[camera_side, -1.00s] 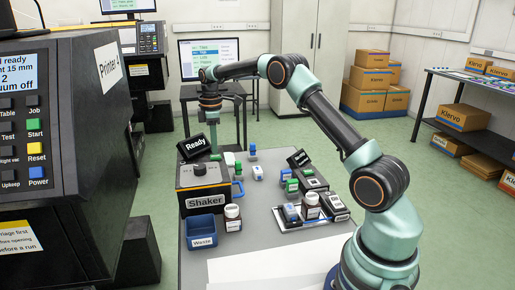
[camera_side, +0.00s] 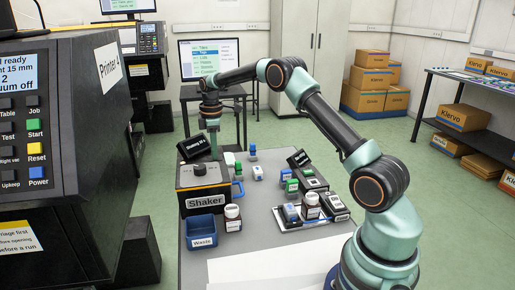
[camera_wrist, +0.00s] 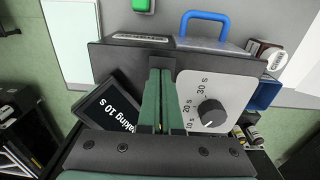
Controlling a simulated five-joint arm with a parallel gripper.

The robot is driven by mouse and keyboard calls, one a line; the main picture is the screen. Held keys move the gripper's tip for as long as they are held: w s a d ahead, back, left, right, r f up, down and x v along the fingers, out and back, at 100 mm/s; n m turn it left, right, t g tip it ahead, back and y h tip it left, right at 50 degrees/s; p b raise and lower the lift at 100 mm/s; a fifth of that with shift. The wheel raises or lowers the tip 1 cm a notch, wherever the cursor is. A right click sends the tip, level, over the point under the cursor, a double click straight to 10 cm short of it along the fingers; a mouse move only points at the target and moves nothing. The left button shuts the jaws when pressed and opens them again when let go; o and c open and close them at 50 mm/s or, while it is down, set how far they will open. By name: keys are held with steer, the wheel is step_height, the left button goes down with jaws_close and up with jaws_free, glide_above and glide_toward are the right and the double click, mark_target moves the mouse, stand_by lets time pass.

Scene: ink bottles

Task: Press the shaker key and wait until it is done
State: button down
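The shaker (camera_side: 204,203) is a dark box with a grey top, a black dial and a blue handle at its right side. Its dial (camera_wrist: 211,113) shows in the wrist view beside marks for 10 s, 20 s and 30 s. The shaker's tilted display (camera_wrist: 117,108) reads as shaking, 10 s; it also shows in the side view (camera_side: 193,147). My gripper (camera_side: 214,154) points down at the back of the shaker, beside the display. In the wrist view its green fingers (camera_wrist: 160,78) are together with nothing visible between them. The key is hidden; I cannot tell whether the fingertips touch it.
A blue waste bin (camera_side: 203,230) and a brown bottle (camera_side: 232,218) stand before the shaker. A tray with bottles (camera_side: 289,222) is at the right, near another tilted black display (camera_side: 298,158). Small capped bottles stand mid-table. White sheets (camera_side: 270,268) cover the front.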

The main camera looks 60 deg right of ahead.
steer(key=shift+s+f, duration=0.2)
steer(key=shift+f, duration=0.35)
step_height(320, 180, up, 15)
steer(key=shift+w, duration=0.2)
steer(key=shift+r, duration=0.1)
stand_by(0.3)
steer(key=s+a+r+m+t, duration=0.3)
steer(key=s+a+r+m, duration=0.2)
steer(key=s+a+r, duration=0.45)
steer(key=s+a+f+m+t, duration=0.1)
steer(key=s+a+f+m, duration=0.1)
steer(key=s+a+f, duration=0.2)
steer(key=s+a+f+m+t, duration=0.1)
steer(key=s+a+f, duration=0.3)
steer(key=s, duration=0.7)
step_height(320, 180, down, 2)
steer(key=shift+f+m, duration=0.1)
steer(key=shift+m, duration=0.4)
